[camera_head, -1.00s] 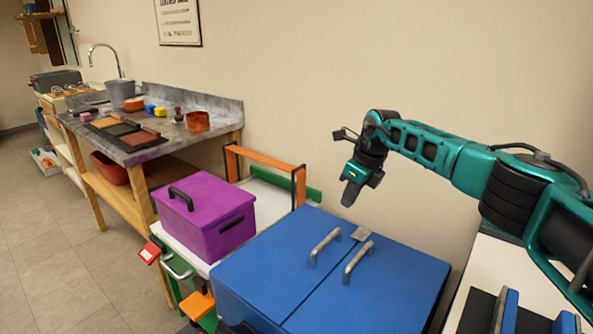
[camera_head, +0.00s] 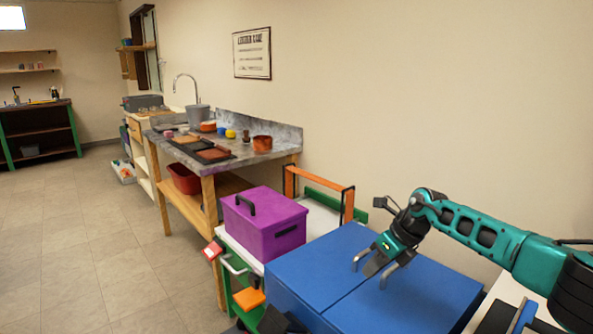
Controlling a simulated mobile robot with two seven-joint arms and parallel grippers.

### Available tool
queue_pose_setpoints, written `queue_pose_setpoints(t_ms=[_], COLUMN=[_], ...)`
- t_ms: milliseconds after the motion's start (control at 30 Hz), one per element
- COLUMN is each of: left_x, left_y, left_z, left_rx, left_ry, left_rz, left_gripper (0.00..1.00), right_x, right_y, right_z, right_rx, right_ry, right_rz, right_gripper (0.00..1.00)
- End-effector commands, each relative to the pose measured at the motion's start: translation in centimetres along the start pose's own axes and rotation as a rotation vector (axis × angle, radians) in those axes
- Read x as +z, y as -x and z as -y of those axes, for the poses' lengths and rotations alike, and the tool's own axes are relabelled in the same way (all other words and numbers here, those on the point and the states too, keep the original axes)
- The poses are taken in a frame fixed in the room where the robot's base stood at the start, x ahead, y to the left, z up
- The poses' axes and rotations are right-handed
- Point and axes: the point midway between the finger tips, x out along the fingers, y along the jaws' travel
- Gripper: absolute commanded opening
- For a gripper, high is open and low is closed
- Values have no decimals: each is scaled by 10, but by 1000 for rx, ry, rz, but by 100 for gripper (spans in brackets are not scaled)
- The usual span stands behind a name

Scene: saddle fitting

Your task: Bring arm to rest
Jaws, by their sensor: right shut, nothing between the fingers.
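My right arm (camera_head: 490,237) is teal and black and reaches in from the right edge. My right gripper (camera_head: 374,268) is shut and empty. My left gripper is not in view.
A purple case (camera_head: 282,240) stands left of the blue box, with an orange-topped frame (camera_head: 318,176) behind it. A workbench (camera_head: 283,155) with pots and leather pieces runs along the wall. Open tiled floor (camera_head: 110,250) lies at left.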

Motion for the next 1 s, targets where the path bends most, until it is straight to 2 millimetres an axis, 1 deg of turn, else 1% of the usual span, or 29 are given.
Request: queue_pose_setpoints(t_ms=[33,67,100,167,200,233,300,400,467,500,567,633,767,800,867,900,967,1000], left_x=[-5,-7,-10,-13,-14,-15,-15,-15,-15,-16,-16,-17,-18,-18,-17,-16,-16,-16], left_y=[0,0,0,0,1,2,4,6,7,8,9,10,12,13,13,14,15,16], left_z=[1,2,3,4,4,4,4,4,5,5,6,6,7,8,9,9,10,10], left_rx=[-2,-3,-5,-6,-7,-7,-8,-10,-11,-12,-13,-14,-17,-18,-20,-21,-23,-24], left_ry=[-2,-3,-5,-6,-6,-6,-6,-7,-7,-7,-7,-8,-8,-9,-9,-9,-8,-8], left_rz=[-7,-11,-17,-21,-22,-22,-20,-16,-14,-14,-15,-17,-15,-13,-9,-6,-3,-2], left_gripper=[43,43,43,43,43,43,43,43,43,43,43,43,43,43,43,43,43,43], right_x=[-1,0,1,3,4,5,7,8,7,5,1,-6,-31,-42,-61,-76,-100,-118], right_y=[-24,-35,-50,-70,-80,-87,-98,-102,-101,-99,-96,-91,-83,-82,-80,-79,-78,-77], right_z=[-25,-39,-60,-93,-115,-131,-166,-204,-220,-228,-236,-238,-231,-226,-219,-213,-204,-199], right_rx=[77,121,185,287,357,410,531,689,776,828,899,972,1072,1094,1119,1127,1134,1134], right_ry=[-24,-44,-77,-140,-194,-239,-359,-560,-695,-790,-940,-1125,-1486,-1602,-1777,-1895,-2072,-2189], right_rz=[38,66,108,173,220,255,333,437,493,527,576,627,707,727,754,770,791,803], right_gripper=[0,0,0,0,0,0,0,0,0,0,0,0,0,0,0,0,0,0])
